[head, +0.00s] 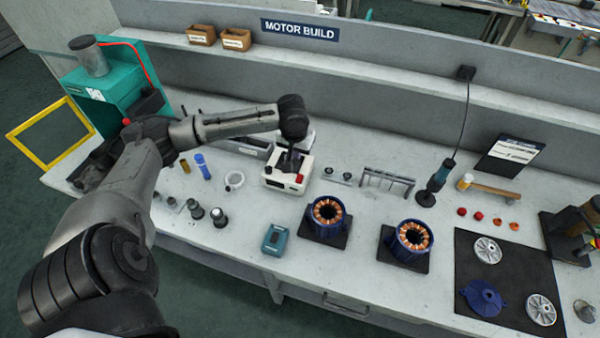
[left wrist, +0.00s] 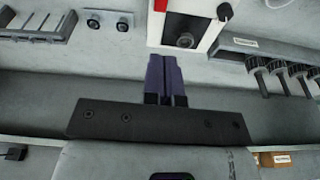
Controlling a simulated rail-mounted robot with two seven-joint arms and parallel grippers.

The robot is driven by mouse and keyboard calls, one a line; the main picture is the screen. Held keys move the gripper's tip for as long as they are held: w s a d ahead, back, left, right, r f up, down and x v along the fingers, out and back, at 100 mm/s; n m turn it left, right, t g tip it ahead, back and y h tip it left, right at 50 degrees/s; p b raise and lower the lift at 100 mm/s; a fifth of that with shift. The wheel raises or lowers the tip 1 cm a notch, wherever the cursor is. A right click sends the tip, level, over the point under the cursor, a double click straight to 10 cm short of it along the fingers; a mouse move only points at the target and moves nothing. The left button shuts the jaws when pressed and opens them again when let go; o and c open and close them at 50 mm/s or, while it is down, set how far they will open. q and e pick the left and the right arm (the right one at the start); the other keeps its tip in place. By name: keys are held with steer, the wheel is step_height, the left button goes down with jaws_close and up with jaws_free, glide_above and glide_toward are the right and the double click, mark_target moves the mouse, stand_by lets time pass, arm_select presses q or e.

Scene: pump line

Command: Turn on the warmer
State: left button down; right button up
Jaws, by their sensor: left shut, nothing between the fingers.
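A small white box-shaped device (head: 283,182), which looks like the warmer, stands on the bench in the middle of the head view. It has a red part at its front right corner and dark markings on its front. My left gripper (head: 289,165) is shut and empty, pointing down at the device's top. In the left wrist view the closed fingers (left wrist: 165,62) end close to the edge of the white device (left wrist: 205,35), near a dark round part on it. Whether they touch it, I cannot tell. My right gripper is in neither view.
Two blue motor housings (head: 327,217) and a teal box (head: 275,239) are in front. The bench between them is clear.

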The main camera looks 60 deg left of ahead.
arm_select(q)
steer(key=shift+n, duration=0.3)
steer(key=b, duration=0.2)
glide_toward(300, 176)
steer(key=f, duration=0.5)
steer(key=w+a+f, duration=0.1)
steer(key=f, duration=0.1)
steer(key=shift+w+f, duration=0.1)
steer(key=shift+f, duration=0.05)
steer(key=shift+d, duration=0.1)
